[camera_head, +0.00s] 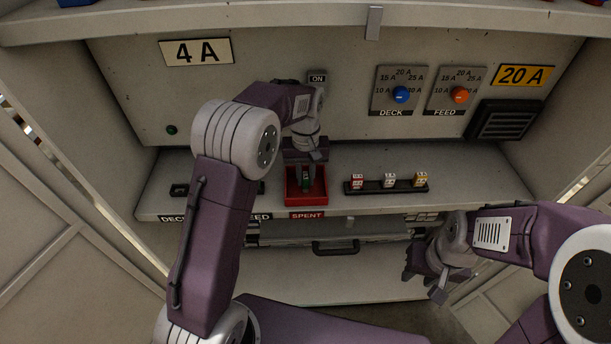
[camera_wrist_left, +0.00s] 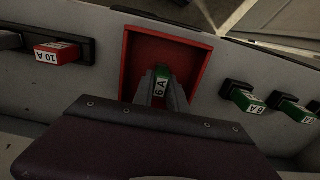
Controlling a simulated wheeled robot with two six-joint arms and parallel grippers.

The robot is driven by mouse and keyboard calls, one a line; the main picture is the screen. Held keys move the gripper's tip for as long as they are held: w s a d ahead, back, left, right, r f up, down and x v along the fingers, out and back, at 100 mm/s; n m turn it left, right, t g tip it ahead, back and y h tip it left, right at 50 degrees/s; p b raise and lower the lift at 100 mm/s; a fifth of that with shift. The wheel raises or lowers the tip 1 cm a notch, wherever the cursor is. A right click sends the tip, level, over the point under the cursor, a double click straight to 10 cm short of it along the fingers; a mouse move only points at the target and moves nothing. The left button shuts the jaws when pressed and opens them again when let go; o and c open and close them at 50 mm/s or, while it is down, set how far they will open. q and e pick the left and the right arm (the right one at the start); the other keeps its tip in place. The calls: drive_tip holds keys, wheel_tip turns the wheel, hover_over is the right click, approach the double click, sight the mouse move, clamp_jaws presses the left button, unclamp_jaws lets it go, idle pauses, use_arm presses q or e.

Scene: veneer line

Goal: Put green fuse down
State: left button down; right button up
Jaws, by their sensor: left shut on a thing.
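My left gripper (camera_head: 305,180) is shut on a green fuse (camera_wrist_left: 162,80), which has a white label. The gripper points down into the red tray (camera_head: 321,196) marked SPENT. In the left wrist view, the fuse sits between the fingertips, in front of the floor of the red tray (camera_wrist_left: 207,62), near one side. I cannot tell whether the fuse touches the tray floor. The lower part of the fuse is hidden by the fingers. My right gripper (camera_head: 424,284) is empty, with its fingers apart, low in front of the shelf.
A black rack (camera_head: 386,187) with red, white and yellow fuses stands right of the tray. In the left wrist view, green fuses (camera_wrist_left: 247,101) sit in black holders on the tray's other side. Blue (camera_head: 401,95) and orange (camera_head: 459,95) knobs are on the back panel.

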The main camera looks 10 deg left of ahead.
sight(306, 174)
use_arm(q)
drive_tip(key=c, duration=1.3)
unclamp_jaws()
drive_tip(key=shift+c, duration=0.2)
wheel_tip(306, 174, up, 8)
drive_tip(key=shift+f+p, duration=0.1)
drive_tip(key=shift+p, duration=0.6)
drive_tip(key=shift+m+t, duration=0.3)
drive_tip(key=shift+m, duration=0.4)
drive_tip(key=s+f, duration=0.1)
drive_tip(key=s, duration=0.1)
drive_tip(key=s+a+f, duration=0.1)
drive_tip(key=s+f, duration=0.1)
drive_tip(key=s, duration=0.1)
drive_tip(key=s+a+f, duration=0.1)
drive_tip(key=s+f, duration=0.1)
drive_tip(key=shift+s+a, duration=0.25)
drive_tip(key=s+a+f+m, duration=0.1)
drive_tip(key=s+f, duration=0.4)
drive_tip(key=s, duration=0.7)
drive_tip(key=shift+a+f+m+t, duration=0.15)
drive_tip(key=shift+a+m+t, duration=0.15)
drive_tip(key=shift+a, duration=0.25)
drive_tip(key=shift+r, duration=0.2)
